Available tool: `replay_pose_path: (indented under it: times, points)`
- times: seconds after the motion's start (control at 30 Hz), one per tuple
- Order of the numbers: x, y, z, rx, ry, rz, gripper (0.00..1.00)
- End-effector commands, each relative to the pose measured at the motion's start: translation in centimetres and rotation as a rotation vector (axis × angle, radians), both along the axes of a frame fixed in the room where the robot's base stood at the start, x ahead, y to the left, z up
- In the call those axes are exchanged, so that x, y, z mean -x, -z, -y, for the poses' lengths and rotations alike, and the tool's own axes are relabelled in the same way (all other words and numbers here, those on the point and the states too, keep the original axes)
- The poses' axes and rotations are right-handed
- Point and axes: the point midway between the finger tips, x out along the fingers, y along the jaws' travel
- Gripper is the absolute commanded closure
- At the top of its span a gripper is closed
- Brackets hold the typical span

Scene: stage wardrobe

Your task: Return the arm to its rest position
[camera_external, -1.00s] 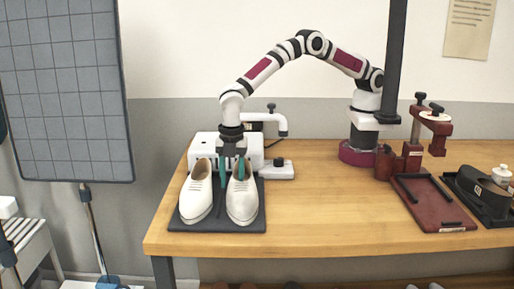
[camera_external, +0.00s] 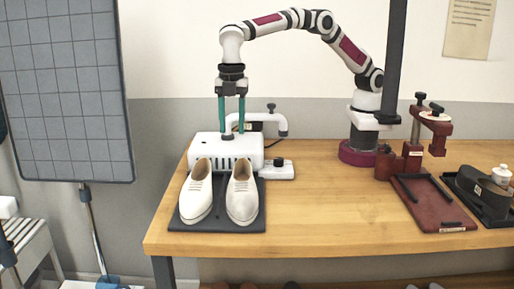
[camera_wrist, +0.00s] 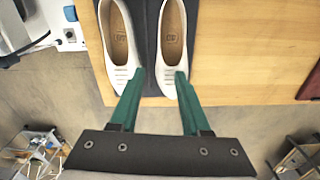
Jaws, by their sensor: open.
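My gripper (camera_external: 231,133) is open and empty, with its green fingers pointing down. It is raised above the white box-shaped device (camera_external: 215,148) in the external view. In the wrist view its green fingers (camera_wrist: 157,75) are spread apart with nothing between them. A pair of white shoes stands on a dark mat (camera_external: 217,222) at the left end of the table. The left shoe (camera_external: 197,197) and the right shoe (camera_external: 242,194) are upright, side by side, and apart from the gripper. Both also show in the wrist view, the left shoe (camera_wrist: 121,40) and the right shoe (camera_wrist: 172,35).
A red clamp stand (camera_external: 414,157) and a red tray (camera_external: 440,210) are on the right of the wooden table (camera_external: 320,200). A black tray (camera_external: 485,200) is beyond them. The table's middle is clear.

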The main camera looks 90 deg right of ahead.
Motion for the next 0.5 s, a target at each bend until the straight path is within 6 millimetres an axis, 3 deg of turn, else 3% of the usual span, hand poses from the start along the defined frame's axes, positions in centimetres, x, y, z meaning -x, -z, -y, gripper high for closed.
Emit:
replay_pose_path:
  times: [0.07,0.17,0.2,0.27,0.3,0.4,0.5]
  points:
    - [0.5,-1.7,2.2,-0.009,0.103,-0.003,0.53]
    - [3.6,-5.3,8.4,-0.031,0.422,-0.023,0.53]
    - [5.9,-6.6,11.4,-0.041,0.589,-0.037,0.53]
    - [10.0,-7.8,15.5,-0.056,0.847,-0.058,0.53]
    - [13.2,-8.1,17.8,-0.066,1.021,-0.073,0.53]
    - [21.1,-7.1,21.9,-0.084,1.423,-0.115,0.53]
    - [27.0,-4.9,23.6,-0.094,1.719,-0.148,0.53]
